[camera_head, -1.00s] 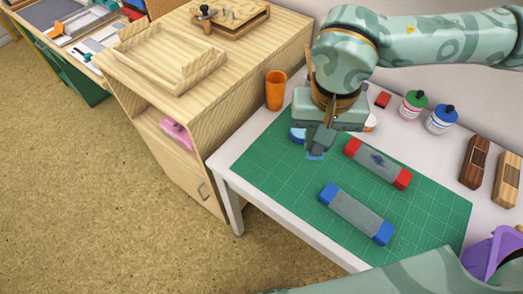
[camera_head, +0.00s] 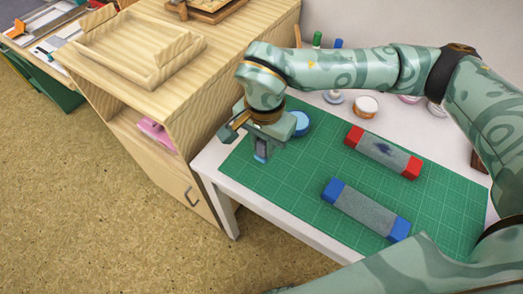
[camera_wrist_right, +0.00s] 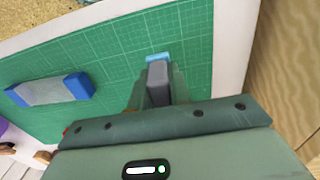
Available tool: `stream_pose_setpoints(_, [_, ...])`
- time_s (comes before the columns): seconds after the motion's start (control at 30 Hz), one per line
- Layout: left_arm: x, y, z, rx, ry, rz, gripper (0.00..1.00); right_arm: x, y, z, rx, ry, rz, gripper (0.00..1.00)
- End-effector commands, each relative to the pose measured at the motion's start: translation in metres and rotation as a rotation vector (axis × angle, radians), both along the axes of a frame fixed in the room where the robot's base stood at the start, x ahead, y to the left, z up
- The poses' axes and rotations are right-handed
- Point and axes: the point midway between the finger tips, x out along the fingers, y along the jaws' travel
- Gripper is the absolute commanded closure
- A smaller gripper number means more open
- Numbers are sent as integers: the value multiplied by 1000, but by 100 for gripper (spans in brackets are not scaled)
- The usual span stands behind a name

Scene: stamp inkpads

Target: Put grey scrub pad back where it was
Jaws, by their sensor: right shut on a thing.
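My right gripper (camera_head: 262,150) is shut on a small grey block with a light blue end, which I take as the grey scrub pad (camera_head: 261,152). It points down over the left part of the green mat (camera_head: 285,178). In the right wrist view the grey pad (camera_wrist_right: 157,80) sits between the fingers, with its light blue end (camera_wrist_right: 157,57) beyond. I cannot tell whether the pad touches the mat. My left gripper is not in view.
A grey block with red ends (camera_head: 384,153) and one with blue ends (camera_head: 366,209) lie on the mat. A round blue tin (camera_head: 298,122) stands just behind the gripper. A round jar (camera_head: 365,107) stands behind. The wooden cabinet (camera_head: 185,130) is at left. The mat's front left is clear.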

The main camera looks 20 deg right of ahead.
Motion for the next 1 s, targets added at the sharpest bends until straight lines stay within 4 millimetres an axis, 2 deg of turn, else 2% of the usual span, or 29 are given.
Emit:
stream_pose_setpoints(0.23, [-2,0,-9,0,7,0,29,13,-3,-19,1,2,0,100])
stream_pose_setpoints(0.4, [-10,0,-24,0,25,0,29,14,-4,-49,1,7,1,100])
stream_pose_setpoints(0.77, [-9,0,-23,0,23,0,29,14,-4,-50,0,-1,1,100])
stream_pose_setpoints(0.8, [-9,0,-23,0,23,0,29,14,-4,-50,0,-1,1,75])
stream_pose_setpoints(0.87, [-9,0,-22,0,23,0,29,14,-4,-50,0,-1,1,59])
stream_pose_setpoints(1.0, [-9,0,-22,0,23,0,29,14,-4,-50,-1,-1,1,59])
